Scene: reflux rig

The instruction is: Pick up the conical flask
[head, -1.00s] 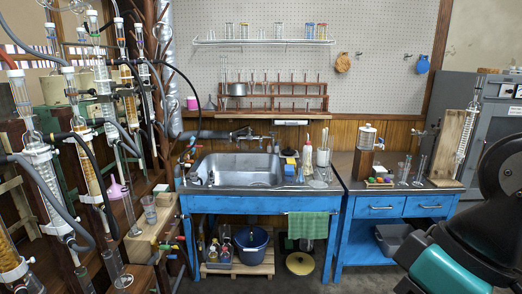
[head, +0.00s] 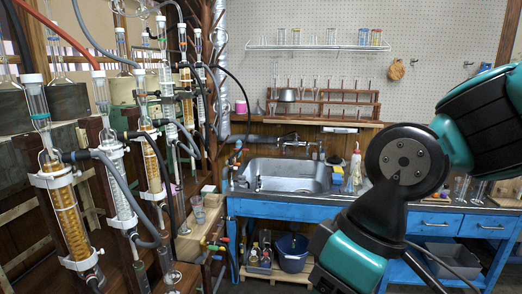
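I cannot single out the conical flask with certainty. Clear narrow-necked glass vessels, one of them a flask-like vessel (head: 58,68), stand on blocks at the upper left, partly behind the reflux columns. A small clear vessel (head: 258,107) near the left end of the wooden rack may also be flask-shaped, but it is too small to tell. My arm fills the right side of the head view. My gripper is outside the frame, and nothing held by it shows.
Glass condensers (head: 65,215) with grey hoses crowd the left. A clear beaker (head: 198,210) stands on a wooden block near them. A metal sink (head: 285,175) is set in the blue bench (head: 265,210). A blue bucket (head: 292,253) sits below. My arm hides part of the right bench.

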